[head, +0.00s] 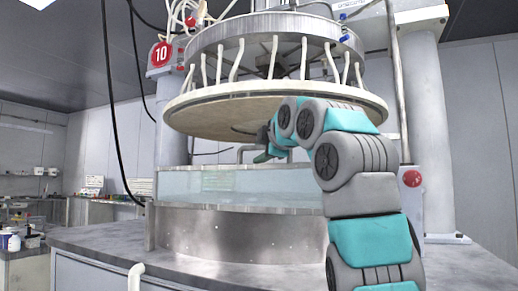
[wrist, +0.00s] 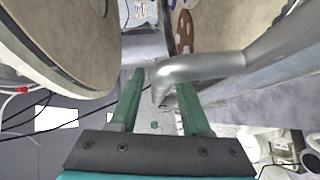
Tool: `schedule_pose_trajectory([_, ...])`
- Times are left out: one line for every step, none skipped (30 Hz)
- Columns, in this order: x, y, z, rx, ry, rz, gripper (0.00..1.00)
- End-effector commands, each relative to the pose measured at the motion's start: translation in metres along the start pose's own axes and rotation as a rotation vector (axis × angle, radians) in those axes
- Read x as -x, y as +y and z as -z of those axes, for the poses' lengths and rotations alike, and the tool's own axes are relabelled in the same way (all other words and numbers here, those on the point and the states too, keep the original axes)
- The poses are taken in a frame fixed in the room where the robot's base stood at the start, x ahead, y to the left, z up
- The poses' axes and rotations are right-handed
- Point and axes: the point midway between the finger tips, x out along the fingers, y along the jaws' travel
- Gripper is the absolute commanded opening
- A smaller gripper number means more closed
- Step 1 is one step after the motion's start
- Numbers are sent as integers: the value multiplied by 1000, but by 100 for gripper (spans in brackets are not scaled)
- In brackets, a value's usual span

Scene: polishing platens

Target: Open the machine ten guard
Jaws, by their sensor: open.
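Machine ten carries a red number 10 sign (head: 160,54) at its upper left. Its guard (head: 225,180) is a clear, pale blue curved panel standing on the metal rim, below the raised round plate. A bent grey metal handle (head: 241,152) rises at the guard's top edge, partly hidden behind my arm. In the wrist view the handle (wrist: 205,67) runs in from the right, and its bent end lies between my fingertips. My gripper (wrist: 161,85) is open, with a green finger on each side of that end. I cannot tell whether either finger touches it.
The large round plate (head: 230,103) with white hoses hangs just above my gripper. A metal basin wall (head: 235,232) stands on the grey worktop (head: 100,238). Black cables (head: 112,110) hang at the left. A red button (head: 412,178) is on the right column.

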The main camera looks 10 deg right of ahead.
Motion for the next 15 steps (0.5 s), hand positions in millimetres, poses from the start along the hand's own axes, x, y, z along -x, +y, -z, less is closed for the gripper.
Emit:
schedule_pose_trajectory([-6,2,0,-1,-1,1,47])
schedule_pose_trajectory([-8,1,0,-1,-1,0,47])
schedule_pose_trajectory([-11,1,-1,-1,-1,0,47])
schedule_pose_trajectory([-13,1,-1,-1,-2,0,47])
schedule_pose_trajectory([-14,0,-1,-2,-2,0,47])
schedule_pose_trajectory([-14,0,-1,-1,-2,0,47])
schedule_pose_trajectory([-14,0,-1,-1,-2,-1,47])
schedule_pose_trajectory([-14,0,-1,-1,-2,-1,47])
schedule_pose_trajectory([-14,0,-1,-1,-2,-1,47])
schedule_pose_trajectory([-14,0,-1,-1,-1,-1,47])
schedule_pose_trajectory([-14,0,-1,-1,-1,-1,47])
schedule_pose_trajectory([-14,0,-1,-1,-1,-1,44])
schedule_pose_trajectory([-14,0,-1,-1,-1,-1,40])
schedule_pose_trajectory([-14,0,-1,-1,-1,-1,37])
schedule_pose_trajectory([-14,0,-1,-1,-1,-1,33])
